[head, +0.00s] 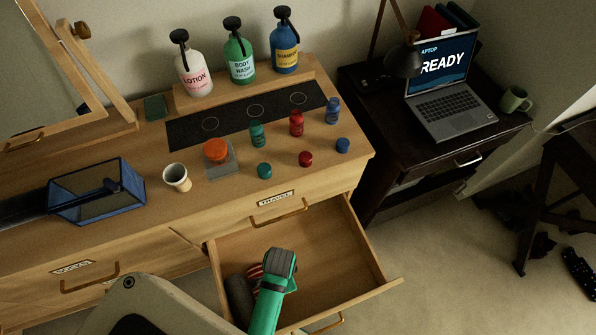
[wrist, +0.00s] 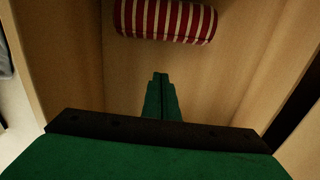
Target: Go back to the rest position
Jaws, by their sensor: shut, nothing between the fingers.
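My gripper (wrist: 161,82) is shut and empty in the wrist view, its green fingers together and pointing into the open drawer. A red-and-white striped roll (wrist: 165,20) lies in the drawer ahead of the fingertips, with a clear gap between them. In the head view my green arm reaches over the open travel drawer (head: 345,235) and hides my fingers. The striped roll (head: 255,271) is partly covered there by my arm, next to a dark rolled item (head: 238,293).
The drawer walls stand close around my gripper. A dark desk with a laptop (head: 445,90) stands at the right.

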